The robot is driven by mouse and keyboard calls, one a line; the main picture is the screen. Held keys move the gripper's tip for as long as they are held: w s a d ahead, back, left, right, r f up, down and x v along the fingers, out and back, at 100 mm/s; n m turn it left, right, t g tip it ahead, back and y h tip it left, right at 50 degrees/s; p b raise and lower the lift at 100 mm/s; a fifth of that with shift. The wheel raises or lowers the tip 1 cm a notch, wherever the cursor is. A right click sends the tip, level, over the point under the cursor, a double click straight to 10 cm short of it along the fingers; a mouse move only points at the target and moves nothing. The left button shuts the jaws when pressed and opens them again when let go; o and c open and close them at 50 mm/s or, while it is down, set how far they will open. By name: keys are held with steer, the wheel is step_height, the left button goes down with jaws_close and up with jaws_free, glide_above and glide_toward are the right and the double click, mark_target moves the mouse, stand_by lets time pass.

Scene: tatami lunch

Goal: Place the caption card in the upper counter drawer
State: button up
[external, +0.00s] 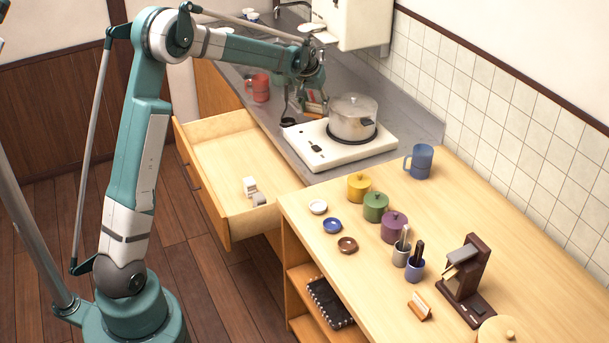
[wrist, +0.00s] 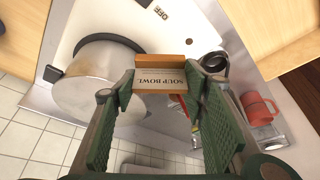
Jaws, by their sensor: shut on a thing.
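The caption card (wrist: 162,80), a small wooden block with a white label reading "SOUP BOWL", sits between the fingers of my gripper (wrist: 160,92) in the wrist view. My gripper is shut on it, above the grey counter beside the stove. In the external view my gripper (external: 308,88) is at the back, left of the pot; the card is hard to make out there. The upper counter drawer (external: 225,150) is pulled open, left of and nearer than my gripper. Its light wood also shows at the wrist view's top right (wrist: 290,38).
Two small pale blocks (external: 250,186) lie inside the drawer. A steel pot (external: 352,120) stands on the white stove (external: 330,150). A red mug (external: 259,88) and a dark ladle-like item (wrist: 213,63) are close by. Another card (external: 419,307) stands on the wooden counter.

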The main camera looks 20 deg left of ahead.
steer(key=s+a+n+y+b, duration=0.25)
steer(key=a+n+b, duration=0.2)
steer(key=a, duration=3.75)
step_height(320, 180, down, 25)
steer(key=shift+s+d+p, duration=0.15)
steer(key=shift+p, duration=0.15)
steer(key=shift+f+n+h, duration=0.2)
steer(key=shift+n+h, duration=0.05)
steer(key=b, duration=0.1)
glide_toward(223, 168)
steer(key=shift+w+a+f, duration=0.1)
steer(key=shift+w+a, duration=0.1)
steer(key=shift+w, duration=0.25)
steer(key=shift+w+a, duration=0.15)
steer(key=shift+w, duration=0.35)
steer(key=shift+f+b, duration=0.65)
steer(key=shift+f, duration=1.25)
steer(key=shift+f, duration=0.15)
